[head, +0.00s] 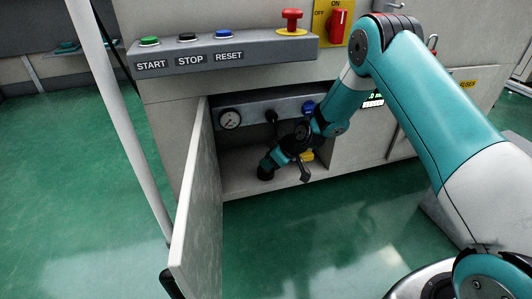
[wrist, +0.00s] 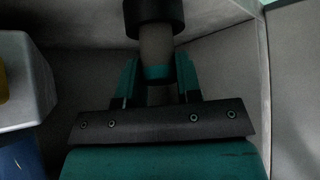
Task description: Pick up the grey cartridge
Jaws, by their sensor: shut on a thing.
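The grey cartridge (wrist: 157,45) shows in the wrist view as a grey cylinder with a black end (wrist: 155,14) and a teal band. My gripper (wrist: 158,72) has its two teal fingers closed on either side of it, around the band. A dark end shows there at the gripper's tip, but I cannot make out the grey body.
The cabinet door (head: 200,205) stands open on the left. A gauge (head: 230,119), a black knob (head: 271,116) and a blue knob (head: 308,107) sit on the panel above. A yellow thing (head: 307,156) is right of my gripper. A pale grey block (wrist: 38,85) is close by at left.

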